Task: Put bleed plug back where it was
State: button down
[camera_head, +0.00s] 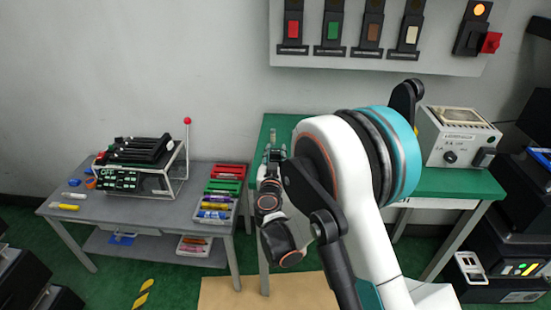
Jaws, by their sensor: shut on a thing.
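My gripper (271,158) is over the left part of the green table (284,124), partly hidden by my own arm. It is shut on a small, pale grey thing (272,137) at its tips. This thing is too small to tell for certain whether it is the bleed plug. No other thing in view can be clearly recognised as the bleed plug, and its former place cannot be made out.
A grey table (120,208) at left bears a lever fixture (146,165) with a red-knobbed lever, and coloured bins (224,187). A beige meter box (457,136) stands on the green table at right. A panel of coloured switches (390,62) hangs on the wall.

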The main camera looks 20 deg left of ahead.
jog(key=shift+f, duration=0.1)
jog(key=c, duration=1.2)
grip_release()
